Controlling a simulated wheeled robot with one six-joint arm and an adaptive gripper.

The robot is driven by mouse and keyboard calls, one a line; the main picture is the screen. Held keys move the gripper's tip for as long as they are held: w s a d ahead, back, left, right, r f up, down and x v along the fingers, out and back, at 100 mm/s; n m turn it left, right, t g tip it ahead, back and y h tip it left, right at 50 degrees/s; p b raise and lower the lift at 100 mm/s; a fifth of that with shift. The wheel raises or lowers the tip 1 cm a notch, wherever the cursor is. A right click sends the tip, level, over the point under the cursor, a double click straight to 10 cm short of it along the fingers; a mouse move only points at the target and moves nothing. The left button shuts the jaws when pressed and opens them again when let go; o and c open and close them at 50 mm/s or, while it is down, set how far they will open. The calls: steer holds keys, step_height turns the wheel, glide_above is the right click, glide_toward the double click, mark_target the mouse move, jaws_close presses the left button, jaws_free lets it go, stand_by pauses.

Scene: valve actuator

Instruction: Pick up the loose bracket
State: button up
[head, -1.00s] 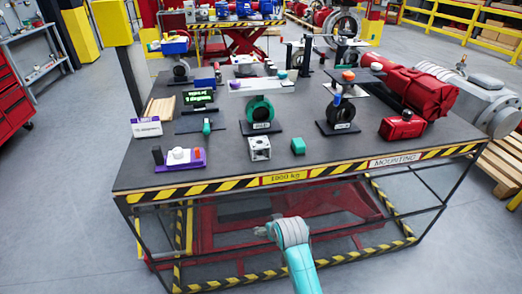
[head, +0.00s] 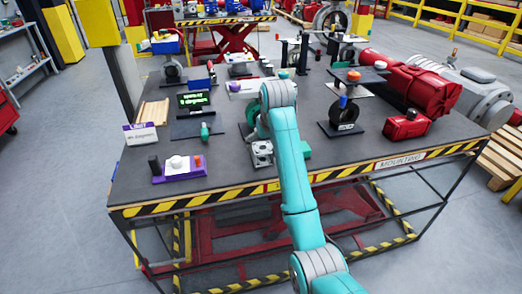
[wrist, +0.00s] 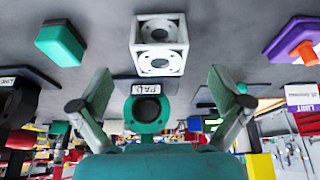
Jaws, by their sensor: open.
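The loose bracket looks to be the pale, box-shaped metal piece with round holes (head: 262,154). In the head view my gripper is mostly hidden by my arm.
A green block (wrist: 61,42) lies beside the bracket. A green ring-shaped valve on a stand (wrist: 147,110) is behind it.

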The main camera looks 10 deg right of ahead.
mark_target(262, 158)
steer(key=shift+w+r, duration=0.55)
steer(key=shift+r, duration=0.25)
steer(key=x, duration=1)
steer(key=shift+w+f, duration=0.2)
steer(key=shift+w, duration=0.05)
steer(key=shift+r, duration=0.1)
steer(key=c, duration=1.6)
